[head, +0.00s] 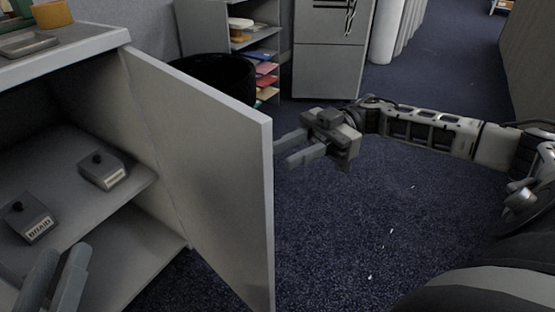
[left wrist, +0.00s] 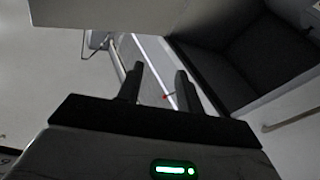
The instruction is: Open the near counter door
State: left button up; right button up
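The grey counter (head: 60,47) stands at the left with its door (head: 205,165) swung wide open toward the right, so the shelves inside show. My left gripper (head: 66,262) is at the bottom left, in front of the open cabinet, with its fingers apart and nothing between them. It also shows in the left wrist view (left wrist: 159,72), where a metal bar handle (left wrist: 97,41) is beyond the fingers, to the left. My right gripper (head: 284,148) is open and empty. It appears just right of the door's outer edge; I cannot tell whether it touches the door.
Two small boxes with black knobs stand on the cabinet shelf, one at the left (head: 32,222) and one at the right (head: 103,173). A black bin (head: 215,72) stands behind the door. A shelf unit and a grey cabinet (head: 328,75) are at the back.

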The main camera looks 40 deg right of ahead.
pick_arm(q)
jog(key=shift+w+a+r+m+t+h, duration=0.1)
jog(key=shift+r+m+t+h, duration=0.1)
jog(key=shift+r, duration=0.15)
jog(key=shift+w+r+m+t+h, duration=0.1)
jog(key=shift+r+m+t, duration=0.1)
jog(key=shift+r, duration=0.1)
pick_arm(e)
jog(key=shift+a, duration=1.55)
jog(key=shift+c, duration=0.3)
